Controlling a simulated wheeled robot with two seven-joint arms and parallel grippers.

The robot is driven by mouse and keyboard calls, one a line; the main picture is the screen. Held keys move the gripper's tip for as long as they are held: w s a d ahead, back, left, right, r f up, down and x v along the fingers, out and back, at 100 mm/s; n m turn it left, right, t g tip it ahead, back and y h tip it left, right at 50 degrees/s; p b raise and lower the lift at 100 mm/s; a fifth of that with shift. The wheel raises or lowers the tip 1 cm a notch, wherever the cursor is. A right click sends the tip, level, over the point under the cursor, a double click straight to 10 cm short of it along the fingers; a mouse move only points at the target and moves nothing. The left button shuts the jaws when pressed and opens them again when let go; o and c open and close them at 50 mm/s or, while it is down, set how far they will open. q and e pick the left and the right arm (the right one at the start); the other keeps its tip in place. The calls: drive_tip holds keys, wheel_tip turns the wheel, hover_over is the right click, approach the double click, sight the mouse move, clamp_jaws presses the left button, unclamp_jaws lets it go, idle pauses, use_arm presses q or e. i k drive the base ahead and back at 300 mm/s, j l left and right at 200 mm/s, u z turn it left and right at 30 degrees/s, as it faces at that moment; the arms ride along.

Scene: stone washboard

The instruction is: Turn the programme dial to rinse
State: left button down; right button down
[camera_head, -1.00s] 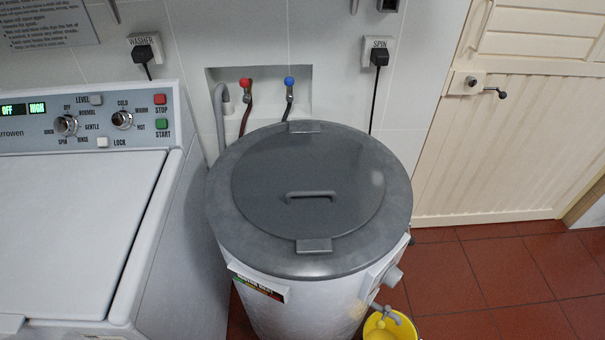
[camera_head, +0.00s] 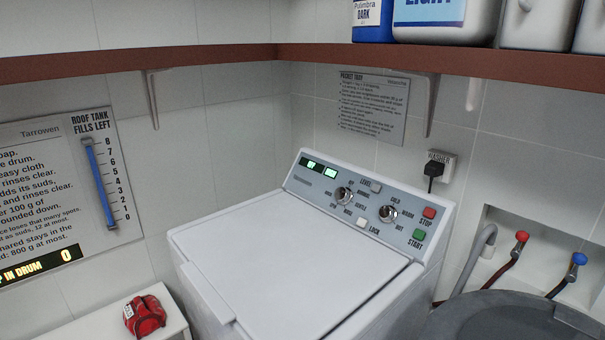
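The washer (camera_head: 270,265) stands in the middle of the view with its white lid shut. Its sloped grey control panel (camera_head: 370,205) is at the back. Neither of my grippers is in view.
A brown shelf (camera_head: 275,52) with detergent containers (camera_head: 445,18) runs above the washer. A red bundle (camera_head: 145,315) lies on a white surface at lower left. A grey round lid (camera_head: 500,318) is at lower right, below red and blue taps.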

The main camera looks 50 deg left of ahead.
sight(343, 195)
drive_tip(key=u, duration=1.35)
drive_tip(key=i+j+u, duration=0.15)
drive_tip(key=j, duration=0.25)
drive_tip(key=i+j+u, duration=0.2)
drive_tip(key=j, duration=0.15)
drive_tip(key=j+u, duration=0.15)
drive_tip(key=j, duration=0.25)
drive_tip(key=i+j+u, duration=0.15)
drive_tip(key=i+j, duration=0.1)
drive_tip(key=j, duration=0.1)
